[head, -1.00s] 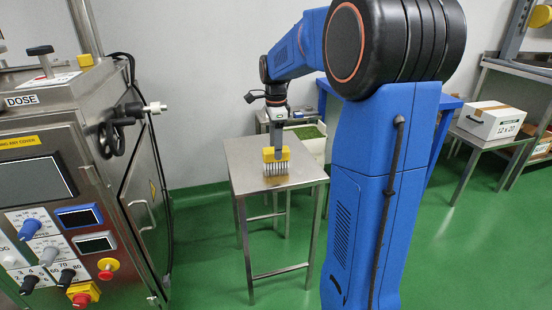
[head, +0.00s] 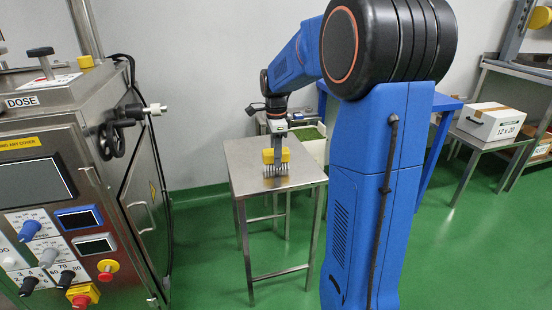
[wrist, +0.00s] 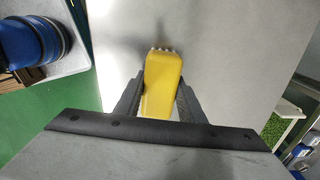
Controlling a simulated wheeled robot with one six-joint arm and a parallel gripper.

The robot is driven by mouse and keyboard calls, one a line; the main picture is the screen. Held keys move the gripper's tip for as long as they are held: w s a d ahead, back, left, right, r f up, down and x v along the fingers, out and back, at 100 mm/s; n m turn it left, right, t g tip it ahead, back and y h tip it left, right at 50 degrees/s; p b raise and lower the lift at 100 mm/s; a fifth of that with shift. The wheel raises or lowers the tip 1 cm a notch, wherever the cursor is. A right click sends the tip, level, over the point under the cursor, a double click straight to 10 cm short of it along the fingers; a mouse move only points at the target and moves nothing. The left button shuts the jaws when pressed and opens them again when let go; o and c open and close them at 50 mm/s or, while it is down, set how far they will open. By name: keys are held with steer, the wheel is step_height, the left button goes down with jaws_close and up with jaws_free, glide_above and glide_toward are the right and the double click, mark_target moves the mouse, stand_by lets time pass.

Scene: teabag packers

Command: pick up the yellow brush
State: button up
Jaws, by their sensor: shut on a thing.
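The yellow brush (head: 283,156) is a yellow block with pale bristles pointing down, over the steel table (head: 245,160). My gripper (head: 277,160) comes down on it from above and is shut on it. In the wrist view the yellow brush (wrist: 162,85) sits between the two dark fingers of my gripper (wrist: 160,98), with a few bristle tips showing at its far end. The bristles are at or just above the tabletop; I cannot tell whether they touch it.
A steel machine (head: 60,135) with knobs and screens stands at the left. Behind the table is a pale bin (head: 315,148) with green contents. A white carton (head: 491,120) stands on a side table at the right. The tabletop around the brush is clear.

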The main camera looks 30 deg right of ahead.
step_height(320, 180, up, 10)
steer(key=shift+r, duration=0.1)
stand_by(0.4)
steer(key=shift+o, duration=0.8)
